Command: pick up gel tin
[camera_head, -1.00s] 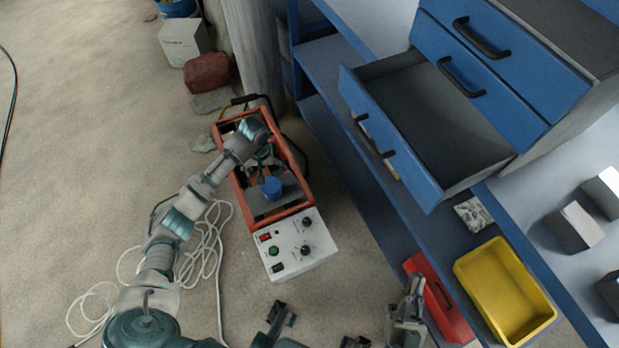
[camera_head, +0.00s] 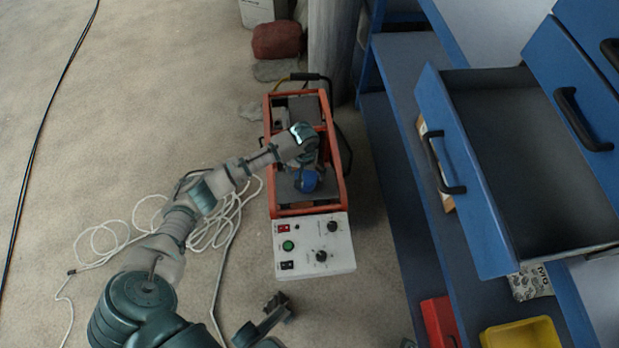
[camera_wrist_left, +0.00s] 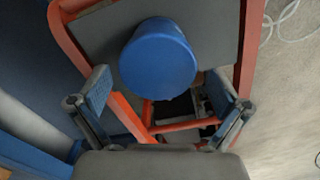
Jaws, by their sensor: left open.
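The gel tin, seen as a blue round tin (camera_head: 307,181), stands on a grey plate inside an orange-framed machine on the floor. In the left wrist view the tin (camera_wrist_left: 158,62) shows its round blue lid. My left gripper (camera_head: 305,168) is over the machine, close above the tin, and partly hides it in the head view. In the left wrist view its two fingers (camera_wrist_left: 157,78) are spread apart, one to each side below the tin, with nothing between their pads that I can make out as gripped.
The machine's orange frame (camera_head: 270,150) rises around the tin, with a white control panel (camera_head: 315,248) in front. White cable (camera_head: 150,215) lies coiled at left. A blue bench with an open drawer (camera_head: 470,160) stands at right. A red block (camera_head: 276,41) lies behind.

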